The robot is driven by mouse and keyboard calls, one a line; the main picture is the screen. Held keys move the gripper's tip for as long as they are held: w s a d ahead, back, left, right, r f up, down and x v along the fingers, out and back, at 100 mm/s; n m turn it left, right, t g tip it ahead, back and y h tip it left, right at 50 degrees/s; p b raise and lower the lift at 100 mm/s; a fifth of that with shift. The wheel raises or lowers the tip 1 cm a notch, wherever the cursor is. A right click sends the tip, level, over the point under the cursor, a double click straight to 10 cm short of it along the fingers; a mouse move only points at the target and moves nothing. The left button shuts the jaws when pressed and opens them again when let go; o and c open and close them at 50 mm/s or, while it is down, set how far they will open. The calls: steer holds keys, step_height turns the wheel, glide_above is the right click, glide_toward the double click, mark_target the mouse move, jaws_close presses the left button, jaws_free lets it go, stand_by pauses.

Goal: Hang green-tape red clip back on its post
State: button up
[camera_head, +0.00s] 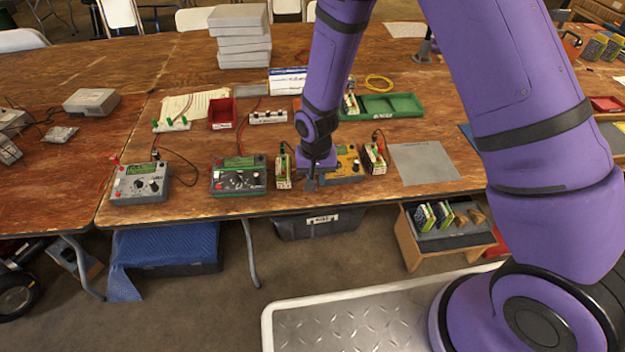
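My purple arm reaches down over the table. My gripper (314,181) is small and dark here, in front of a yellow-faced charger (347,163); I cannot tell whether its fingers are open or hold anything. A small red piece (115,160) shows at the top left of a grey charger (140,184); it may be a clip, but no green tape can be made out on it. A white strip with green pieces (171,124) stands behind that charger, and another white strip with dark pieces (268,117) stands farther right. I cannot single out the green-tape red clip or its post.
A dark green-faced charger (238,177) is left of my gripper. Battery packs (283,171) and (374,158) flank the yellow charger. Thin leads cross the table. A red bin (222,114), a green tray (381,107) and a bare grey mat (424,163) are nearby.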

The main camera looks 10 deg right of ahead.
steer(key=shift+s+d, duration=0.25)
steer(key=shift+s, duration=0.1)
steer(key=shift+r, duration=0.15)
steer(key=shift+r, duration=0.3)
step_height(320, 180, up, 3)
steer(key=shift+w+a+f, duration=0.1)
steer(key=shift+a, duration=0.05)
steer(key=w+a, duration=1)
steer(key=a, duration=0.4)
steer(key=w+a, duration=1)
steer(key=a, duration=0.4)
steer(key=shift+w+a, duration=0.25)
steer(key=shift+a, duration=0.1)
steer(key=shift+f, duration=0.2)
steer(key=shift+f, duration=3.35)
steer(key=shift+f, duration=0.25)
